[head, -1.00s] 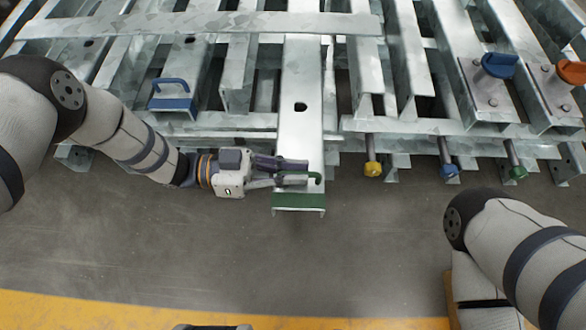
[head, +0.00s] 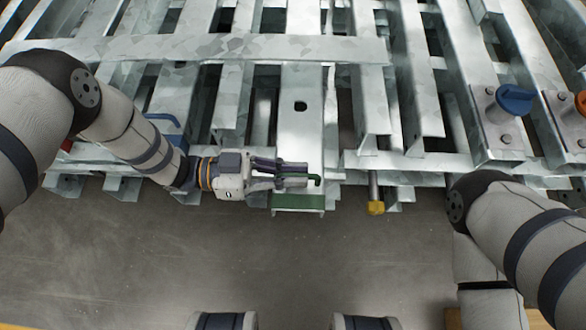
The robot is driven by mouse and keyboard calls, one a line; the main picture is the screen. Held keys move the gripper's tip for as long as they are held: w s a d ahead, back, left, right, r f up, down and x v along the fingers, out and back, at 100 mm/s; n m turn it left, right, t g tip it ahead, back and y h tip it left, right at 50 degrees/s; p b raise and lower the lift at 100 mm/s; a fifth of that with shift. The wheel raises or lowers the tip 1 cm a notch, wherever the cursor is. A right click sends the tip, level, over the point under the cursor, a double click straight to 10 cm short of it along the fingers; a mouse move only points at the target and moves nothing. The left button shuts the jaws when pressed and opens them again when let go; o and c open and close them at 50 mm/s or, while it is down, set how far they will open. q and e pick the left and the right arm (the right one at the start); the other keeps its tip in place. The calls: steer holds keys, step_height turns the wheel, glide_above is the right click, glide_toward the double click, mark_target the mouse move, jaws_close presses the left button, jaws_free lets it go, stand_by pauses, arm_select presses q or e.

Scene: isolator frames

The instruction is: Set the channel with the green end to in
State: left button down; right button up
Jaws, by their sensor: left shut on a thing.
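The channel with the green end (head: 301,140) is a galvanised bar with a hole, lying lengthwise in the middle of the frame. Its green end (head: 298,203) sticks out a little past the frame's front edge. My right gripper is out of view; only my right arm shows at the lower right.
A yellow-ended pin (head: 375,207) hangs from the front edge to the right of the channel. Blue (head: 515,98) and orange (head: 581,102) knobs stand at the right. The floor in front is clear.

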arm_select(q)
steer(key=shift+s, duration=0.3)
steer(key=c, duration=1.7)
jaws_free()
steer(key=shift+s, duration=0.15)
steer(key=a, duration=1.2)
